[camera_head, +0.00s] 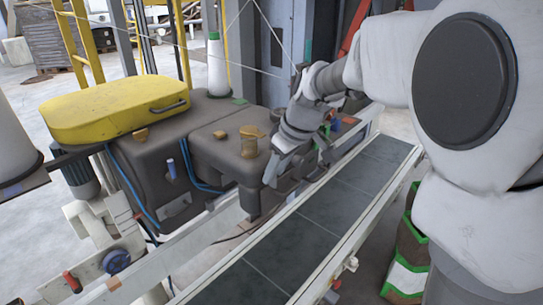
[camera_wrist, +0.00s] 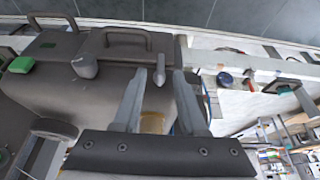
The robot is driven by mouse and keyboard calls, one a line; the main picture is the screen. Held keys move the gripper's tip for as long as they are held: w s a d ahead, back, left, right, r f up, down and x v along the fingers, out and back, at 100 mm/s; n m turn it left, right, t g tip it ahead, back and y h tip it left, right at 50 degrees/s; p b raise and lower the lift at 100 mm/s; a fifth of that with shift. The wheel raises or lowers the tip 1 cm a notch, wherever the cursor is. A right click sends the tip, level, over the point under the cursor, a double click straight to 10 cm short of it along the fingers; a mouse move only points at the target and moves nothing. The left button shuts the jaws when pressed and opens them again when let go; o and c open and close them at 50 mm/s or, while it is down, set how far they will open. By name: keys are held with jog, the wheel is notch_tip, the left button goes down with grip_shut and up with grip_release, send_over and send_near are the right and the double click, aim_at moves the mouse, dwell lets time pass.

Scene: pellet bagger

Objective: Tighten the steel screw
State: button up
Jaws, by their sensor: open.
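No part is clearly recognisable as the steel screw. A small light grey, tapered piece (camera_wrist: 159,69) shows between my fingertips in the wrist view; it may be the screw, but I cannot tell. My gripper (camera_wrist: 159,78) is open, one finger on each side of that piece, with no visible contact. In the head view my gripper (camera_head: 281,168) points down at the right end of the dark grey machine housing (camera_head: 220,150), beside the conveyor. A similar grey knob (camera_wrist: 86,66) stands further left in the wrist view.
A brass-coloured knob (camera_head: 249,141) sits on the housing, left of my gripper. A yellow cover (camera_head: 115,108) lies to the left. The dark conveyor belt (camera_head: 310,220) runs along the near side and is clear.

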jog(key=shift+f, duration=0.1)
grip_shut()
jog(key=shift+w+d, duration=0.1)
dwell(0.5)
jog(key=g+y+p, duration=0.1)
jog(key=w+d+m+g+y+p, duration=0.1)
jog(key=g+y, duration=0.3)
jog(key=shift+w+d+f+m+p, duration=0.2)
jog(key=shift+f+m+p, duration=0.1)
jog(key=shift+p, duration=0.1)
jog(key=m+g+y, duration=0.1)
jog(key=y, duration=0.1)
jog(key=f+m+g+y, duration=0.1)
jog(key=g+y, duration=0.1)
jog(key=y, duration=0.1)
jog(key=f+g+y, duration=0.1)
jog(key=g+y, duration=0.1)
jog(key=y, duration=0.1)
jog(key=shift+w+d+f+m, duration=0.25)
jog(key=shift+w+d+m, duration=0.1)
jog(key=shift+m, duration=0.05)
jog(key=shift+y, duration=0.3)
